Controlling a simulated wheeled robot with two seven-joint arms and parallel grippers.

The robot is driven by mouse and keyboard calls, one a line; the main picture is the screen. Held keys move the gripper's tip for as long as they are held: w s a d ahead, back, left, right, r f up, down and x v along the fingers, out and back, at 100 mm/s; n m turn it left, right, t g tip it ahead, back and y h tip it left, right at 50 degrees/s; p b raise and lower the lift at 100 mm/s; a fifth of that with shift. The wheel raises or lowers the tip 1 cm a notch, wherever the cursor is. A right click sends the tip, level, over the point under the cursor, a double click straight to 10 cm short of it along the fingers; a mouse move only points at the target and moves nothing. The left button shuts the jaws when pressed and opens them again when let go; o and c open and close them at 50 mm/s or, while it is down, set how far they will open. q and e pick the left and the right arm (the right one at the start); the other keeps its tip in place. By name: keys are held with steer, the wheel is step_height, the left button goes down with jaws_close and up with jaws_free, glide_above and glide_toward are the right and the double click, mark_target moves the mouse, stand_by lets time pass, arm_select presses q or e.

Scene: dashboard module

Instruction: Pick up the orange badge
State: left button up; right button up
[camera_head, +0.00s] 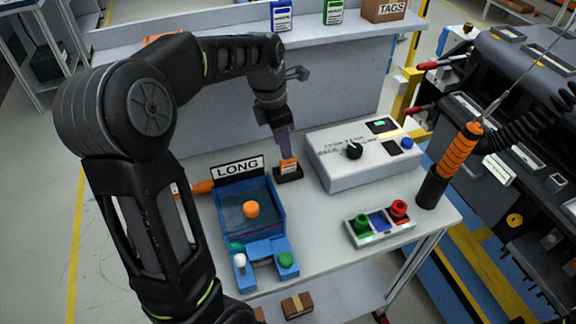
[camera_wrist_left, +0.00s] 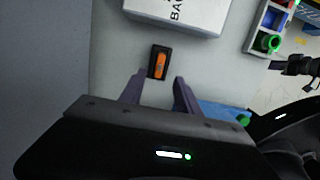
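The orange badge (camera_head: 288,166) stands in a small black holder (camera_head: 290,177) on the workbench, behind the blue LONG fixture. In the left wrist view the badge (camera_wrist_left: 160,64) shows as an orange strip inside the black holder (camera_wrist_left: 153,72). My left gripper (camera_head: 286,154) points down just above the badge. In the left wrist view its two purple fingers (camera_wrist_left: 158,84) are spread apart with nothing between them, and the badge lies just beyond their tips. Whether a finger touches the badge cannot be told. My right gripper is not in view.
A grey control box (camera_head: 345,170) stands just right of the badge. The blue LONG fixture (camera_head: 222,208) is in front of it, and a button tray (camera_head: 377,236) is front right. An orange-handled tool (camera_head: 460,152) stands at the bench's right edge. A shelf (camera_head: 230,48) runs behind.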

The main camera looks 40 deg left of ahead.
mark_target(288, 168)
arm_select(q)
steer(key=shift+w+d+f, duration=0.1)
steer(key=shift+f, duration=0.8)
steer(key=shift+f, duration=0.1)
steer(key=f, duration=0.1)
steer(key=f+p, duration=0.1)
steer(key=f, duration=0.1)
steer(key=w+f, duration=0.1)
steer(key=f, duration=0.1)
steer(key=shift+w+d, duration=0.1)
steer(key=shift+d, duration=0.2)
steer(key=shift+c, duration=0.2)
jaws_close()
